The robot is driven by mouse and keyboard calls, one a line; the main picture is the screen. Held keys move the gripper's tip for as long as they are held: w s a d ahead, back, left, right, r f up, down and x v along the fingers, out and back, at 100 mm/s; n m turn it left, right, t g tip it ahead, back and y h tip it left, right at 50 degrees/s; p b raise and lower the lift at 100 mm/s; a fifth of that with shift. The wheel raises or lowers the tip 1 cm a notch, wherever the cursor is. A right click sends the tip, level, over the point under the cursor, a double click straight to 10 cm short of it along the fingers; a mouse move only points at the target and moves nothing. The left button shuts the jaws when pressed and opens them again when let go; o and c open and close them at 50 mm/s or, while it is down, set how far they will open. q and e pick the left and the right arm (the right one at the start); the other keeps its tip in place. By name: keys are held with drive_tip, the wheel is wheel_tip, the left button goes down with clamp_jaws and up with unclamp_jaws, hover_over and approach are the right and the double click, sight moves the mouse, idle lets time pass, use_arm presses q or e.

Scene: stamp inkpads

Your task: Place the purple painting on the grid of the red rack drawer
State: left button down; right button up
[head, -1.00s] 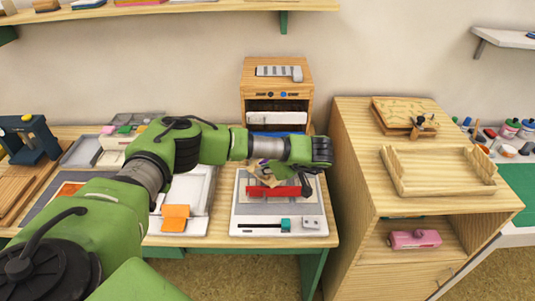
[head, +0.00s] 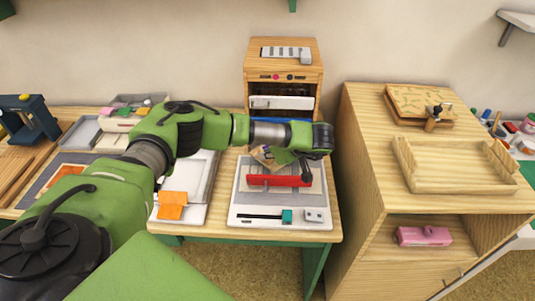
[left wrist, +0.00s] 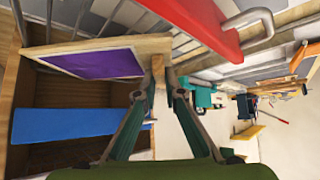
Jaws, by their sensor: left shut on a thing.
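The purple painting (left wrist: 103,62), a purple panel in a pale wooden frame, is held tilted by one edge in my left gripper (left wrist: 161,80), which is shut on it. In the head view my left gripper (head: 287,157) is over the red drawer, with part of the pale frame (head: 262,158) showing beside it. The red drawer front (head: 280,181) is pulled out from the rack (head: 318,75). It also shows with its handle in the left wrist view (left wrist: 195,25). Metal grid bars (left wrist: 62,12) lie beside the painting; contact cannot be told. My right gripper is out of view.
A blue drawer (left wrist: 75,127) is by the painting in the wrist view. A grey-white device (head: 265,213) lies under the red drawer. A wooden cabinet (head: 365,150) stands close on the right, bearing an open wooden tray (head: 452,187).

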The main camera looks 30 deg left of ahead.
use_arm(q)
drive_tip(key=c, duration=2.1)
unclamp_jaws()
drive_tip(key=shift+c, duration=0.2)
drive_tip(key=shift+d, duration=0.1)
drive_tip(key=shift+r, duration=0.2)
drive_tip(key=b+v, duration=0.1)
drive_tip(key=v, duration=1)
drive_tip(key=shift+d+r+b, duration=0.3)
drive_tip(key=shift+b, duration=0.1)
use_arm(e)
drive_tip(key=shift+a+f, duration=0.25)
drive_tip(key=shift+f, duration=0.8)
